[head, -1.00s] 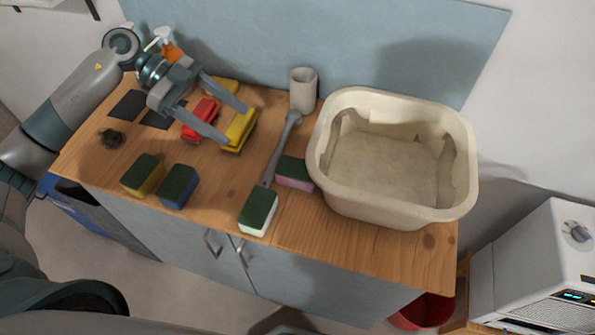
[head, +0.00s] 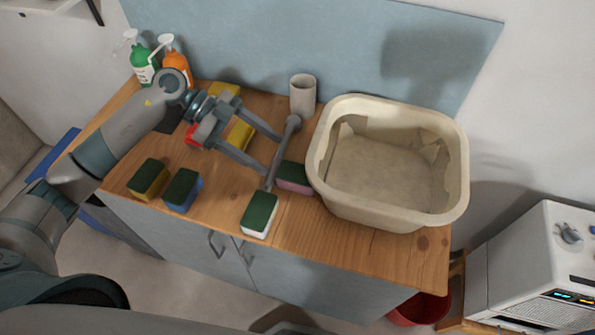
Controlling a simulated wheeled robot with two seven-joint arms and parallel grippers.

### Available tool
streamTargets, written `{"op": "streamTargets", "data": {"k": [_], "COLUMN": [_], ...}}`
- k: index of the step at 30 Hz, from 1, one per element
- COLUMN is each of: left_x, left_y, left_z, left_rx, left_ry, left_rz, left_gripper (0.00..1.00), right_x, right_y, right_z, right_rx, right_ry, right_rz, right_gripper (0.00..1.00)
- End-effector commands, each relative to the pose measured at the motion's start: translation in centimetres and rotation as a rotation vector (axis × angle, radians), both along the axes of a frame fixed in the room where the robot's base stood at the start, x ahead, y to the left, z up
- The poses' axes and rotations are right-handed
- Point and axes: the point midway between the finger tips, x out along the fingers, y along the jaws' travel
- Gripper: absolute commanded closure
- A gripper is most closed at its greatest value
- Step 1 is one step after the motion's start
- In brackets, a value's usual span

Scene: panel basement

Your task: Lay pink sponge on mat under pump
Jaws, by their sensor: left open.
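The pink sponge (head: 295,180), with a dark green top, lies on the wooden counter against the left side of the cream basin. Two pump bottles, one green (head: 142,66) and one orange (head: 177,64), stand at the back left. A dark mat (head: 171,121) shows only partly behind my left arm; the rest of the mat area is hidden. My right gripper is not in view.
The cream basin (head: 326,189) fills the right of the counter (head: 322,229). A white sponge (head: 258,224), blue sponge (head: 182,200) and yellow sponge (head: 148,189) lie along the front. A cup (head: 303,94) stands behind.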

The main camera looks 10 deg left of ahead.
Motion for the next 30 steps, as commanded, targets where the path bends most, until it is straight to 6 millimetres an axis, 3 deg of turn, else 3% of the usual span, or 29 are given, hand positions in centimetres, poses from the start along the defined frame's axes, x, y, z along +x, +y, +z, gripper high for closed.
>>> {"op": "streamTargets", "data": {"k": [6,20,30], "left_x": [-0.2,-0.2,-0.7], "left_y": [-2.1,-2.5,-5.2], "left_z": [-1.3,-1.7,-3.0], "left_rx": [-0.001,0.0,-0.003], "left_ry": [0.0,0.0,0.002], "left_rz": [0.0,0.0,0.0], "left_gripper": [0.34,0.34,0.34], "right_x": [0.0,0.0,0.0], "right_y": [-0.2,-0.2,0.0], "right_z": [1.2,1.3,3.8], "right_rx": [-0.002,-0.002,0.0], "right_ry": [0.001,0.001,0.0], "right_rz": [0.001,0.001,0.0], "right_gripper": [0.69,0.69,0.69]}}
